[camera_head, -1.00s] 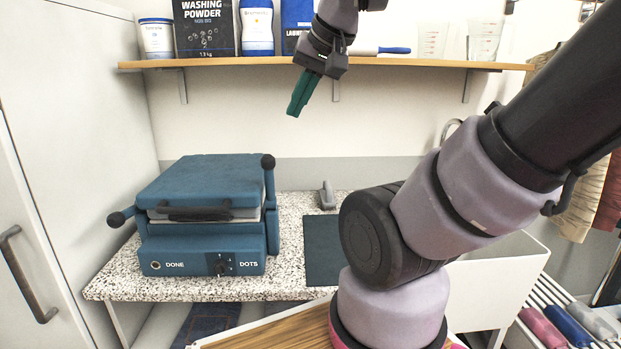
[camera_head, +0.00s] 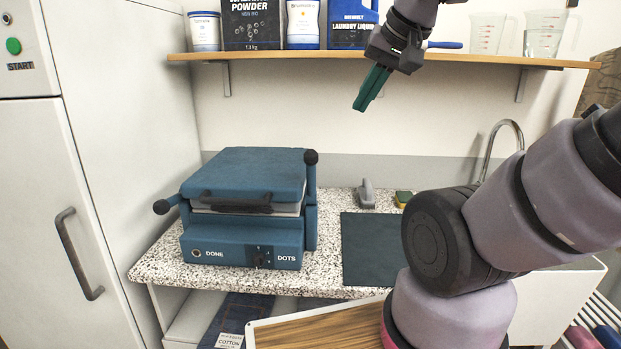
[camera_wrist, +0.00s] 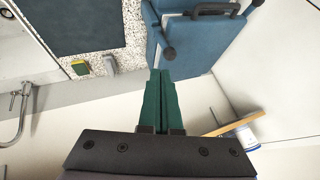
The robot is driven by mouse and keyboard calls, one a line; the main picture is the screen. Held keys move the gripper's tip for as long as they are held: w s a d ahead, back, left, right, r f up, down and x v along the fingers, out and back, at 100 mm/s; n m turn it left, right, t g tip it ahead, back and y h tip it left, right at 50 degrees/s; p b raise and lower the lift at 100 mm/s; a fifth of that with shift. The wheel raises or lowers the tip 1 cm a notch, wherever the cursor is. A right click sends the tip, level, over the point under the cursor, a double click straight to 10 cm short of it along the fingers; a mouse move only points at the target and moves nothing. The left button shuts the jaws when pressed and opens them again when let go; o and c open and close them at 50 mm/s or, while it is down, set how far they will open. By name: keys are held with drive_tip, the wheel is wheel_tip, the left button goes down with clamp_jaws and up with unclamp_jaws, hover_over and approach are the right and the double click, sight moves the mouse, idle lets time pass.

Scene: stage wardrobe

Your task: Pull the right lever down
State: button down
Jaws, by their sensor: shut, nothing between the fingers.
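A blue press (camera_head: 247,250) with a closed lid sits on the speckled counter. Its right lever (camera_head: 311,185) stands upright at the right side, with a black ball knob on top. The left lever (camera_head: 163,206) points outward to the left, its knob lower. My gripper (camera_head: 361,105), with green fingers, is shut and empty. It hangs in the air above and to the right of the right lever, apart from it. In the wrist view the shut fingers (camera_wrist: 161,74) point towards the press (camera_wrist: 195,45), and a black knob (camera_wrist: 168,53) shows near their tips.
A wooden shelf (camera_head: 270,55) with washing products and jugs runs behind my gripper. A dark mat (camera_head: 368,250), a grey iron-like item (camera_head: 366,193) and a sponge (camera_head: 403,198) lie right of the press. A tall white cabinet (camera_head: 90,170) stands at the left.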

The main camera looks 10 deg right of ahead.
drive_tip(key=w+f+m+g, duration=0.1)
drive_tip(key=w+g, duration=0.3)
drive_tip(key=w, duration=0.8)
drive_tip(key=w+a+f+g+h, duration=0.1)
drive_tip(key=w+f+g, duration=0.2)
drive_tip(key=w, duration=0.9)
drive_tip(key=shift+f+m+g, duration=0.35)
drive_tip(key=shift+m+g, duration=0.05)
drive_tip(key=shift+a, duration=0.1)
hover_over(311, 178)
drive_tip(key=w+d, duration=0.2)
drive_tip(key=w, duration=0.1)
drive_tip(key=shift+f, duration=5.35)
drive_tip(key=shift+w+a, duration=0.1)
drive_tip(key=shift+a, duration=0.05)
